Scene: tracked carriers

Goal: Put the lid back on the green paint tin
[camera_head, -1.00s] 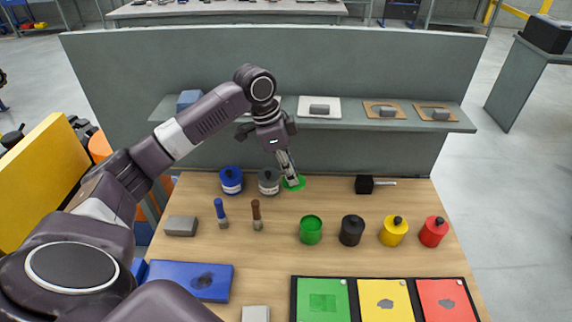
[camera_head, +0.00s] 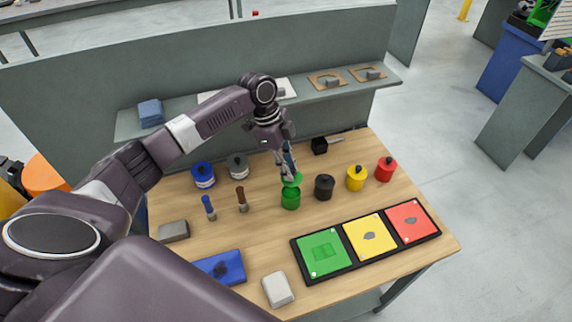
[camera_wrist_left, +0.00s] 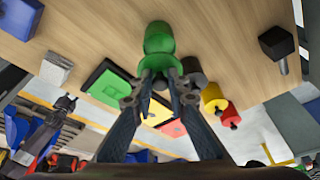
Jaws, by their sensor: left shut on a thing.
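The green paint tin (camera_head: 290,201) stands on the wooden table, between the brown-handled brush and the black tin. My left gripper (camera_head: 290,172) is shut on the green lid (camera_head: 293,180) and holds it tilted just over the tin's mouth. The lid overlaps the tin's rim in the head view, so I cannot tell whether they touch. In the left wrist view, the fingertips (camera_wrist_left: 160,82) meet at the green lid (camera_wrist_left: 160,66), with the green tin (camera_wrist_left: 157,38) just beyond it. My right gripper is not in view.
The black tin (camera_head: 324,188) stands close to the right, then the yellow tin (camera_head: 356,179) and red tin (camera_head: 386,169). Blue (camera_head: 203,176) and grey (camera_head: 238,167) tins stand behind left. A colour-panel tray (camera_head: 296,255) lies in front.

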